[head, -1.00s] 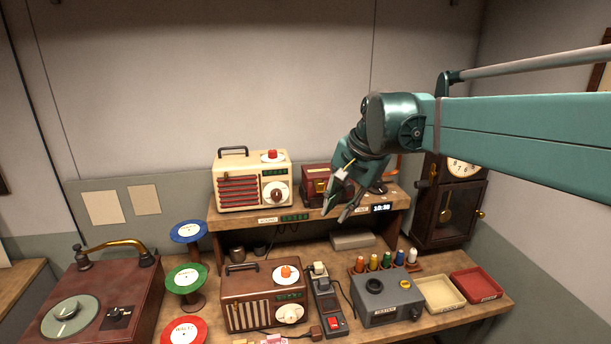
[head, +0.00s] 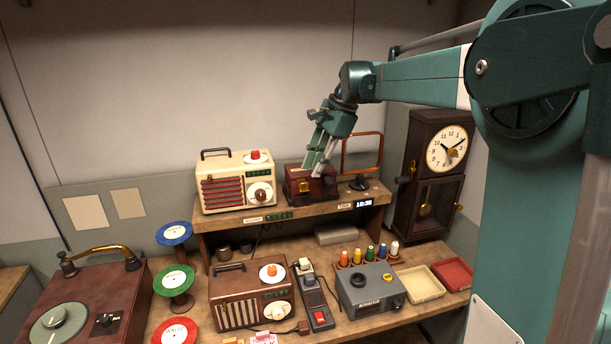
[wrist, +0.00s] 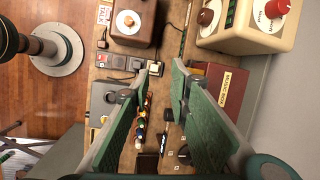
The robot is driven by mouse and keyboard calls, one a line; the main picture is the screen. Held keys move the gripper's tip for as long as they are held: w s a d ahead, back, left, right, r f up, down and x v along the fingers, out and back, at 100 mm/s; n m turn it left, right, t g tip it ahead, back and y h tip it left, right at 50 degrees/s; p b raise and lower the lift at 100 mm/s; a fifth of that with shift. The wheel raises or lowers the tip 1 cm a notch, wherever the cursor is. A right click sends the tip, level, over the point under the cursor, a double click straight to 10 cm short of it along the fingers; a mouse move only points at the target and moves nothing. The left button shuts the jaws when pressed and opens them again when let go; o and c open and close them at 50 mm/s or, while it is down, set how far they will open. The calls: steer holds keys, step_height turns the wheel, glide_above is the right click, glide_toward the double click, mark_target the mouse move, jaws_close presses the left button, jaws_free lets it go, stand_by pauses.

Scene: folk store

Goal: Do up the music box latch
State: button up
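The music box (head: 323,190) is a small dark red box on the raised shelf, right of the cream radio. Its lid looks down. A brass latch (head: 305,184) shows on its front; I cannot tell whether it is fastened. My gripper (head: 313,170) points down at the box, its tips overlapping the box's top in the head view; I cannot tell whether they touch. In the wrist view the music box (wrist: 232,88) lies behind the right finger, its label partly showing and its latch hidden. The two fingers (wrist: 165,66) are apart with nothing between them.
The cream radio (head: 238,181) stands close left of the box. An orange-framed stand (head: 362,160) and the tall clock (head: 432,180) are on the right. A brown radio (head: 251,298), grey device (head: 370,289) and several spools stand below. Space above the shelf is open.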

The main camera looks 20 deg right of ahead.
steer(key=w, duration=0.1)
steer(key=w+d+m, duration=0.1)
steer(key=w, duration=0.1)
steer(key=w+m+p, duration=0.1)
steer(key=w, duration=0.1)
steer(key=shift+w+d+f+g+y, duration=0.1)
steer(key=shift+w+d+g+y, duration=0.2)
steer(key=shift+d, duration=0.1)
steer(key=shift+f, duration=0.1)
steer(key=shift+p+x, duration=0.35)
steer(key=shift+x, duration=3.45)
steer(key=shift+a, duration=0.1)
jaws_close()
